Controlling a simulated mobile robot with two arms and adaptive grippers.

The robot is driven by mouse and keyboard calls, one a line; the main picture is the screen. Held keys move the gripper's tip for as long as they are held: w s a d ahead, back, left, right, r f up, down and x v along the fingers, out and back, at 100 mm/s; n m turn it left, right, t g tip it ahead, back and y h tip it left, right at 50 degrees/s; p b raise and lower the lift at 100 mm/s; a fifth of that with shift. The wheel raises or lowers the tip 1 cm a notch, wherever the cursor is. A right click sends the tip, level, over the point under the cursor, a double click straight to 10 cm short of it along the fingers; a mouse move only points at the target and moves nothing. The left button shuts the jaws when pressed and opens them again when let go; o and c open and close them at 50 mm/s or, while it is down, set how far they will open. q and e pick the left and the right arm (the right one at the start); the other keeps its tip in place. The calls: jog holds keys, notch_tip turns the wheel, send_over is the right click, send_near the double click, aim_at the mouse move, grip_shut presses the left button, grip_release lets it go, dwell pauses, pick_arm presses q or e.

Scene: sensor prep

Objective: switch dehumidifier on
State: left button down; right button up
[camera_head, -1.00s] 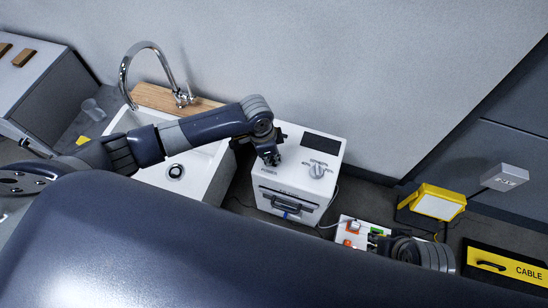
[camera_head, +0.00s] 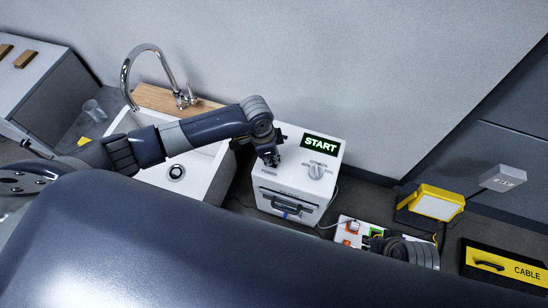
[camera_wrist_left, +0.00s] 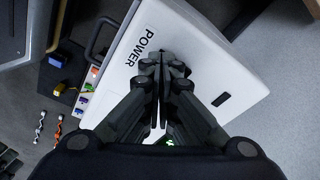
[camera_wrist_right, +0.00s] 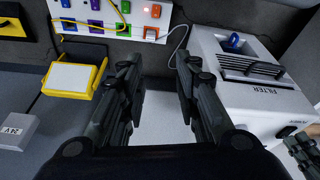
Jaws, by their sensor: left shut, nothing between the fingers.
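The dehumidifier (camera_head: 290,205) is a white box beside the sink, with a dial (camera_head: 316,171) on top and a lit display (camera_head: 321,145) reading START in green. My left gripper (camera_head: 270,160) is shut and empty, its tips down at the top beside the POWER label. In the left wrist view the closed fingertips (camera_wrist_left: 165,62) sit by the word POWER and hide any button there; I cannot tell whether they touch. The FILTER front (camera_wrist_right: 262,75) shows in the right wrist view. My right gripper (camera_wrist_right: 157,68) is open and empty near the socket strip.
A white socket strip (camera_wrist_right: 110,22) with coloured sockets and a cable lies right of the dehumidifier. A yellow work lamp (camera_head: 437,204) and a yellow CABLE box (camera_head: 510,265) stand farther right. A sink (camera_head: 205,165) with a tall tap (camera_head: 128,72) is at left.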

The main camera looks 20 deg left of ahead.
pick_arm(q)
jog(key=shift+r+p, duration=0.45)
jog(key=shift+p, duration=0.05)
jog(key=shift+r+p, duration=0.4)
jog(key=shift+p, duration=0.05)
jog(key=shift+r+p, duration=0.4)
jog(key=shift+p, duration=0.1)
jog(key=shift+r+p, duration=0.4)
jog(key=shift+p, duration=0.1)
jog(key=shift+r+p, duration=0.35)
jog(key=shift+p, duration=0.05)
jog(key=shift+r+p, duration=0.4)
jog(key=shift+p, duration=0.1)
jog(key=shift+r+p, duration=0.65)
jog(key=shift+p, duration=0.1)
pick_arm(e)
jog(key=s+f, duration=0.5)
jog(key=f, duration=0.5)
jog(key=s+d+f+g, duration=0.1)
jog(key=s+f, duration=0.5)
jog(key=f, duration=0.5)
jog(key=shift+s+d+g, duration=0.25)
jog(key=shift+s+g, duration=0.05)
jog(key=shift+w, duration=0.45)
